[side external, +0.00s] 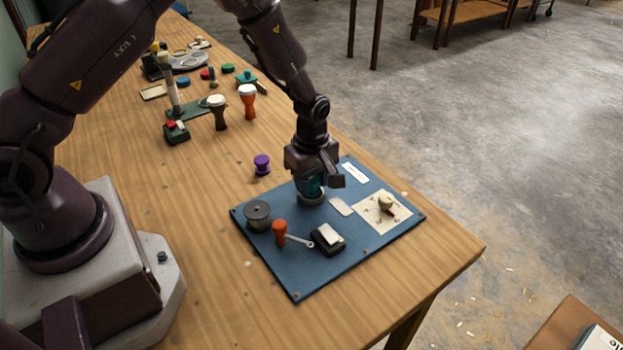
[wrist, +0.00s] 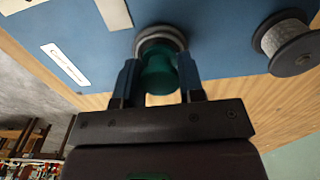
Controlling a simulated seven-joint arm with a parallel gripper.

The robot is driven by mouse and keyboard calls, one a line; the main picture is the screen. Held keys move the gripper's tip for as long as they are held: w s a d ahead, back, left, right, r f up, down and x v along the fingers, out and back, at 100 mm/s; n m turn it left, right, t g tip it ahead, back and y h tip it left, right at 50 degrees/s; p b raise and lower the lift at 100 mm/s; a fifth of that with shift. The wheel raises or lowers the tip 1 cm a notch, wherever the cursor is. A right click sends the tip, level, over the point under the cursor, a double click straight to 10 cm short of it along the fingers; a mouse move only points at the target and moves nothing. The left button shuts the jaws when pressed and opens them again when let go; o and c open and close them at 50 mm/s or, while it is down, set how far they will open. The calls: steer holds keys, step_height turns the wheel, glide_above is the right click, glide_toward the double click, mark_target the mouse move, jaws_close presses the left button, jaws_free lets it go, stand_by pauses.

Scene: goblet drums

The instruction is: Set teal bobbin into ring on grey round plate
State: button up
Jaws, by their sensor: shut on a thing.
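The teal bobbin (wrist: 160,75) is between the two fingers of my gripper (wrist: 158,85), which is shut on it. In the side external view my gripper (side external: 318,182) points down over the blue board, with the teal bobbin (side external: 312,186) partly hidden by the fingers. The bobbin's lower end is at the grey round plate (side external: 311,199), which also shows in the wrist view (wrist: 160,32). The ring on the plate is hidden by the bobbin, so I cannot tell whether the bobbin is seated in it.
The blue board (side external: 300,276) carries a grey spool (side external: 258,215), an orange-handled tool (side external: 280,231), a black block with a white top (side external: 328,240) and a cream square (side external: 382,212) with a knob. A purple bobbin (side external: 262,164) stands behind the board. Small drums (side external: 248,102) stand farther back.

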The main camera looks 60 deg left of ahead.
steer(key=shift+f, duration=0.3)
steer(key=o, duration=0.9)
